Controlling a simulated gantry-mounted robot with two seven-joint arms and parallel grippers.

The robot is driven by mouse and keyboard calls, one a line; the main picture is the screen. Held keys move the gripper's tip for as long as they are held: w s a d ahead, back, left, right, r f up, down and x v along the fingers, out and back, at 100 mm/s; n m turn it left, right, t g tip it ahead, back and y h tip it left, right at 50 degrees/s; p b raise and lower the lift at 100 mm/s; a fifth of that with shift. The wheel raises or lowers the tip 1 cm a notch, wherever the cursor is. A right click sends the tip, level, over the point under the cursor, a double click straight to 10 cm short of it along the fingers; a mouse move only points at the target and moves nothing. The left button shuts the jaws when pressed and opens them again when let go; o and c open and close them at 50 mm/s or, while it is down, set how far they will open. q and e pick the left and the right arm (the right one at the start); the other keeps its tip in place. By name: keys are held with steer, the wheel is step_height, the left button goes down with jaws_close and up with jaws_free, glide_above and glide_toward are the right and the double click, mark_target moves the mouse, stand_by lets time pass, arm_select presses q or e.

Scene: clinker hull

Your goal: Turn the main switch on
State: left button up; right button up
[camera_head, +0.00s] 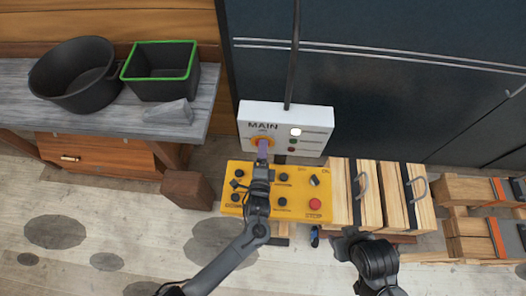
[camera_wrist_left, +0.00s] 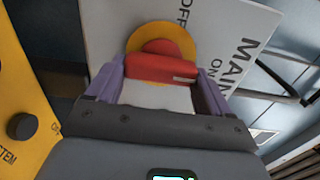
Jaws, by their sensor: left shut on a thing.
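The main switch (camera_head: 258,142) is a red handle on a yellow disc, on the white panel (camera_head: 313,113) marked MAIN. In the left wrist view the red handle (camera_wrist_left: 160,68) lies crosswise between my purple fingertips, and a white mark on it is at the end toward the ON label. The OFF label is near the top of that view. My left gripper (camera_head: 262,150) is shut on the handle and hides part of the switch in the head view. My right gripper (camera_head: 345,241) is low, right of the yellow box; its fingers are unclear.
A yellow control box (camera_head: 235,188) with several knobs and a red button stands just below the white panel. Wooden slatted crates (camera_head: 369,180) are to its right. A grey bench (camera_head: 125,118) with a black pot (camera_head: 75,75) and a green-rimmed bin (camera_head: 160,85) is at the left.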

arm_select(q)
steer(key=shift+f, duration=0.1)
stand_by(0.4)
steer(key=o, duration=0.9)
steer(key=shift+o, duration=0.2)
steer(key=s+a+b, duration=0.1)
steer(key=s, duration=0.9)
steer(key=shift+s, duration=0.35)
